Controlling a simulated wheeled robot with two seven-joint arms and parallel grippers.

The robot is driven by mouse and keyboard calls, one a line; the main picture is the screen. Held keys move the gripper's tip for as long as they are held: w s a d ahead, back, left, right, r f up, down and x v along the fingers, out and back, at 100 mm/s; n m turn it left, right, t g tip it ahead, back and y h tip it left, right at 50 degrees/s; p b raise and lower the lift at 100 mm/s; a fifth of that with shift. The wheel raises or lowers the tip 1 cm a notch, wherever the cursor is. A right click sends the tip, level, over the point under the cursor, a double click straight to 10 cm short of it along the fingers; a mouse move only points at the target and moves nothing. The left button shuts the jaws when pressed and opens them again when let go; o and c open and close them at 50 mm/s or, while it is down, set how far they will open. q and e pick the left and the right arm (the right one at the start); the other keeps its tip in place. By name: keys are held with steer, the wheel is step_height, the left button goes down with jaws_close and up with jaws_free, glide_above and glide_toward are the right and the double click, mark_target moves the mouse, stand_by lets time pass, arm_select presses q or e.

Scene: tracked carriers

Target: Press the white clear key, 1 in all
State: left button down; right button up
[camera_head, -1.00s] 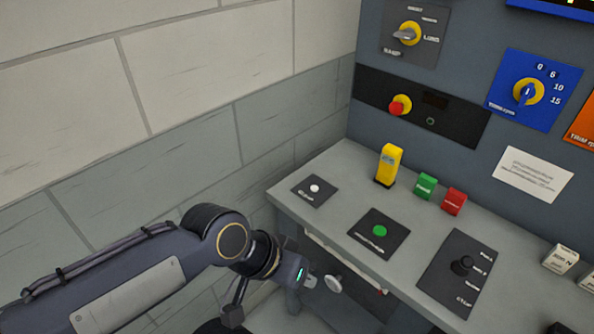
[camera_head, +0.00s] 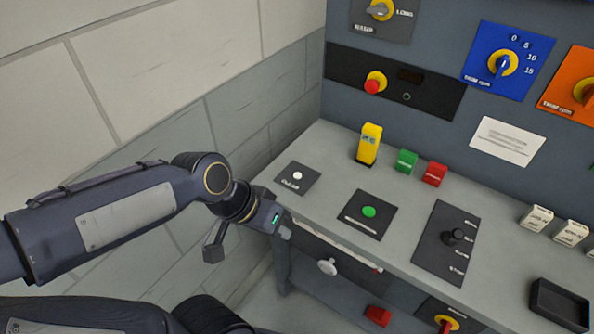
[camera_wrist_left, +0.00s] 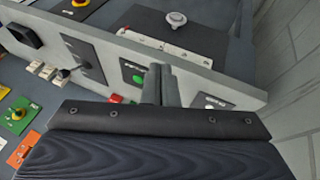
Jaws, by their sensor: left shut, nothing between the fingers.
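The white clear key (camera_head: 297,175) is a small round white button on a dark square plate, at the desk's left end in the head view. In the left wrist view its labelled plate (camera_wrist_left: 215,102) shows partly, to the right of the fingers; I cannot make out the key there. My left gripper (camera_head: 284,229) is at the desk's front edge, below and in front of the plate, apart from the key. Its fingers (camera_wrist_left: 160,84) are together with nothing between them. My right gripper is not in view.
A green button (camera_head: 369,211) on a dark plate lies to the right. A yellow block (camera_head: 368,145), a green block (camera_head: 405,161) and a red block (camera_head: 435,173) stand behind. A black knob (camera_head: 453,236) is further right. A round drawer knob (camera_head: 327,267) sticks out below the desk edge.

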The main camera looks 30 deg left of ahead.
arm_select(q)
steer(key=w+a+f+m+g+y+p, duration=0.1)
steer(key=w+a+m+y+p, duration=0.1)
steer(key=w, duration=0.3)
steer(key=w+a+f+m+g+y+p, duration=0.1)
steer(key=w+a+f+m+y+p, duration=0.1)
steer(key=w, duration=0.3)
steer(key=w+a+f+m+g+y+p, duration=0.1)
steer(key=w+a+f+m+y+p, duration=0.1)
steer(key=w, duration=0.3)
steer(key=shift+w+a+f+m+y+p, duration=0.2)
steer(key=shift+a+m+y+p, duration=0.3)
steer(key=shift+m, duration=0.4)
steer(key=w+a+r+m+y+p, duration=0.1)
steer(key=w+a+r+m+y, duration=0.15)
steer(key=w, duration=0.25)
step_height(320, 180, up, 2)
steer(key=r+m+t+y+p, duration=0.1)
steer(key=m+t+y, duration=0.1)
steer(key=m+y, duration=0.15)
glide_above(298, 176)
steer(key=shift+d+f+h, duration=0.25)
steer(key=shift+d+h, duration=0.05)
steer(key=shift+d, duration=0.15)
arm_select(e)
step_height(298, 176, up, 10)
arm_select(q)
steer(key=shift+f, duration=0.1)
